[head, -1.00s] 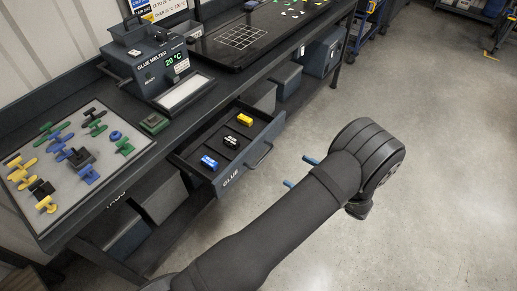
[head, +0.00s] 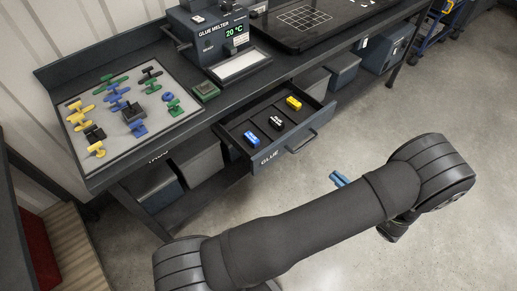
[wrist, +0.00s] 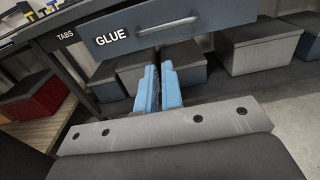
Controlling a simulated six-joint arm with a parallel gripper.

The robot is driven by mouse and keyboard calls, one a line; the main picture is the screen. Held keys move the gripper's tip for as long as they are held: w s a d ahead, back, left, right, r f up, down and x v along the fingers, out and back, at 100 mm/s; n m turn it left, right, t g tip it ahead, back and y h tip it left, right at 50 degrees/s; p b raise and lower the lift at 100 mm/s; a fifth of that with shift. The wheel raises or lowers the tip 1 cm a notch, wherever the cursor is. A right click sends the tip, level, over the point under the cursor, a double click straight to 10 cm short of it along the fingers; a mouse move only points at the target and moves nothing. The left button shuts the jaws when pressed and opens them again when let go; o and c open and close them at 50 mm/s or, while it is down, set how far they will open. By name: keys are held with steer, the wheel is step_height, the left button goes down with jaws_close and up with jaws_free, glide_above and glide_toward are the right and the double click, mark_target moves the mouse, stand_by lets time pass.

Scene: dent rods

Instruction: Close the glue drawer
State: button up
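The glue drawer (head: 262,160) is pulled out from under the bench, with its inside showing. Its grey bar handle (head: 301,143) is on the front. In the wrist view the drawer front (wrist: 206,18) with the word GLUE and the handle (wrist: 168,25) shows at the top. My gripper (head: 339,179) is in front of the drawer and apart from it in the head view.
Blue (head: 251,138), black (head: 277,122) and yellow (head: 294,103) glue pieces lie in the drawer. The glue melter (head: 212,35) and a board of coloured tabs (head: 185,112) stand on the bench. Grey bins (wrist: 110,85) sit below. The floor before the drawer is clear.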

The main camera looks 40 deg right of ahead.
mark_target(230, 130)
steer(key=w+a, duration=0.1)
steer(key=a, duration=0.8)
steer(key=w+a, duration=0.1)
steer(key=a, duration=0.4)
steer(key=shift+w+r, duration=0.1)
steer(key=shift+w, duration=0.2)
jaws_close()
steer(key=w, duration=1.4)
steer(key=shift+a, duration=0.2)
steer(key=shift+w, duration=0.1)
steer(key=w, duration=2)
steer(key=shift+w, duration=0.45)
steer(key=shift+r, duration=0.1)
steer(key=s, duration=1.4)
steer(key=shift+s, duration=0.3)
